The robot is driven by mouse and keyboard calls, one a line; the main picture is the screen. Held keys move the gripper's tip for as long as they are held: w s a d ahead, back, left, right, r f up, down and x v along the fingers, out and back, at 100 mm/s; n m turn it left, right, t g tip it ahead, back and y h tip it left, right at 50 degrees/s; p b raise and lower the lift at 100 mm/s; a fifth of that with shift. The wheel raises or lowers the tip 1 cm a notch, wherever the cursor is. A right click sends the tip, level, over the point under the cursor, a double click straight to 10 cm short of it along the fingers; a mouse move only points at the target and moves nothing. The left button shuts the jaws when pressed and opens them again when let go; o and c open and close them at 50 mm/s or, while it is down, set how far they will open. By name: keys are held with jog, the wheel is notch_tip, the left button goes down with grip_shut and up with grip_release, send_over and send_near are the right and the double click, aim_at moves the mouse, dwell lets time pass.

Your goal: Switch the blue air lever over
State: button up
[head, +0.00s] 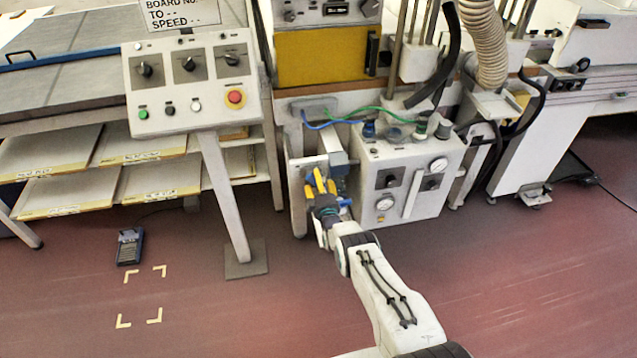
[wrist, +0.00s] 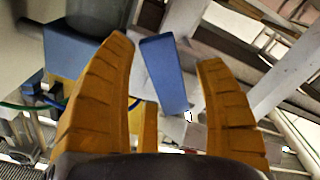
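The blue air lever (wrist: 165,75) shows in the wrist view as a flat blue bar, tilted, between my two yellow fingers. My gripper (wrist: 168,55) is open, with a visible gap on each side of the lever; how deep the lever sits between the fingers is hard to tell. In the head view my gripper (head: 320,180) is low at the white cabinet's left side, in front of a grey fitting. It hides much of what lies behind it. A blue block (wrist: 75,55) under a grey cylinder is beside the left finger in the wrist view.
The white cabinet (head: 420,185) with gauges stands just right of my gripper. A control panel (head: 190,80) on a post (head: 225,195) stands to the left. The floor in front is mostly clear.

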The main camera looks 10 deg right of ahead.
jog(key=c, duration=1.2)
